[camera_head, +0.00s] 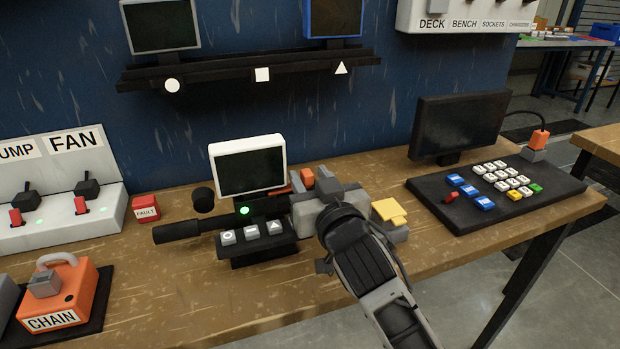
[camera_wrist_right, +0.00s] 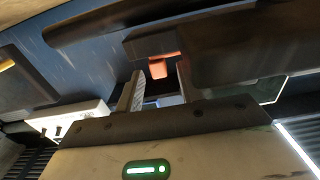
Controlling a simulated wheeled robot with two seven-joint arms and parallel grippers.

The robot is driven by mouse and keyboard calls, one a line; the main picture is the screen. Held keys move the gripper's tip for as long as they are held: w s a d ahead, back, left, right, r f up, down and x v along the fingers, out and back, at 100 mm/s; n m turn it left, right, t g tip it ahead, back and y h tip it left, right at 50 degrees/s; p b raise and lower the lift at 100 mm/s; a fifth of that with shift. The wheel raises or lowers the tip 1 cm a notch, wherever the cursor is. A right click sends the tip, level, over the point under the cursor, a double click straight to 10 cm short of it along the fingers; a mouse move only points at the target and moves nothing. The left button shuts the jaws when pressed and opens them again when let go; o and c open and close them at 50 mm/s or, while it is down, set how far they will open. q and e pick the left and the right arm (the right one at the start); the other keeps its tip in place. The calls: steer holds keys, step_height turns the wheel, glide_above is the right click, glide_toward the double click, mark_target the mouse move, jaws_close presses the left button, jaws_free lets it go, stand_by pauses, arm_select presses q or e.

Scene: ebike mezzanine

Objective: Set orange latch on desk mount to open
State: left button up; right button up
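The desk mount is a dark stand on the wooden bench, carrying a small white-framed screen (camera_head: 248,168) above a row of grey buttons (camera_head: 251,232). The orange latch (camera_head: 307,178) shows just right of this screen, partly hidden by my right gripper (camera_head: 312,203). In the right wrist view the latch (camera_wrist_right: 158,69) is a small orange tab under a dark block. The two right gripper fingers (camera_wrist_right: 160,80) stand apart, one on each side of the tab in the picture. Nothing is visibly gripped, and I cannot tell whether they touch it. My left gripper is not in view.
A dark bar (camera_head: 178,231) sticks out left of the mount. A red FAULT block (camera_head: 146,208) and FAN panel (camera_head: 80,205) stand further left, with an orange CHAIN padlock (camera_head: 68,290) in front. A monitor (camera_head: 459,122) and button board (camera_head: 540,205) are right.

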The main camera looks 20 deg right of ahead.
jaws_close()
steer(key=shift+d+r+p, duration=0.15)
steer(key=shift+d+p, duration=0.45)
steer(key=shift+p, duration=0.05)
steer(key=shift+d, duration=0.2)
steer(key=shift+o, duration=0.6)
jaws_free()
steer(key=shift+w, duration=0.1)
